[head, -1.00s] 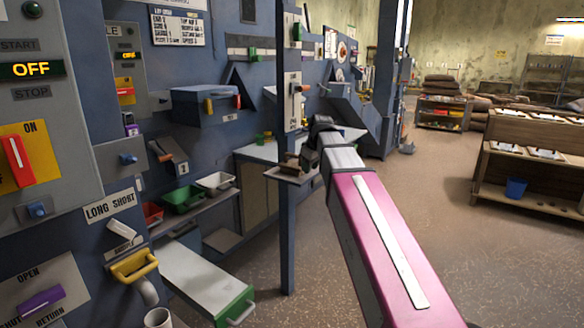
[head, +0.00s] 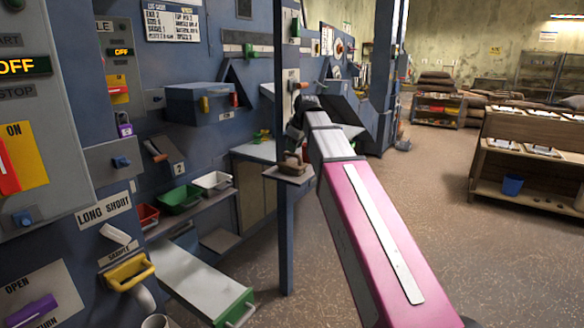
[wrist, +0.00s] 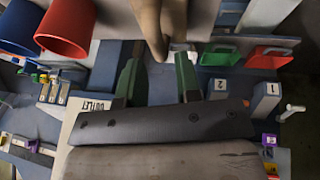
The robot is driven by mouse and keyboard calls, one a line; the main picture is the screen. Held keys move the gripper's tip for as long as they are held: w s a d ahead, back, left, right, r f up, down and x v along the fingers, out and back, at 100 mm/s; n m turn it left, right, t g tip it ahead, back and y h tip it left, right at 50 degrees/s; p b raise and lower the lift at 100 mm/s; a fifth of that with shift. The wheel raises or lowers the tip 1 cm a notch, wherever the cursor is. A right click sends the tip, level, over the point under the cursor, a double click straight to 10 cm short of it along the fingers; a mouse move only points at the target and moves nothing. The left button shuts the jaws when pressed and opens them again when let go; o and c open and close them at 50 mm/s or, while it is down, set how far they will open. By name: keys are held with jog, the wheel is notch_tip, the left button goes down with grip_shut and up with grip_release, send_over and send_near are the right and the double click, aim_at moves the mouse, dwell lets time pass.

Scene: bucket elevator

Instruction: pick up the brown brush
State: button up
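A brown object (head: 291,163), which looks like the brush, rests on the small ledge (head: 285,174) on the blue post in the head view. It is small there, and its shape is hard to make out. In the wrist view a tan-brown tapered piece (wrist: 149,18) comes in from the top edge and ends near my fingertips; I cannot tell for sure that it is the same brush. My gripper (wrist: 159,78) has its two green-padded fingers spread apart, with nothing clamped between them. In the head view my gripper (head: 304,103) is above the ledge, its fingers mostly hidden by my arm.
Red (head: 148,215), green (head: 180,199) and white (head: 212,182) bins stand on a shelf to the left. A green-fronted drawer (head: 205,285) juts out below. A red cup (wrist: 66,26) and blue cup (wrist: 20,27) show in the wrist view.

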aim_at(292, 155)
jog(key=shift+x, duration=2.8)
jog(key=shift+w+r, duration=0.1)
jog(key=shift+c, duration=0.3)
grip_shut()
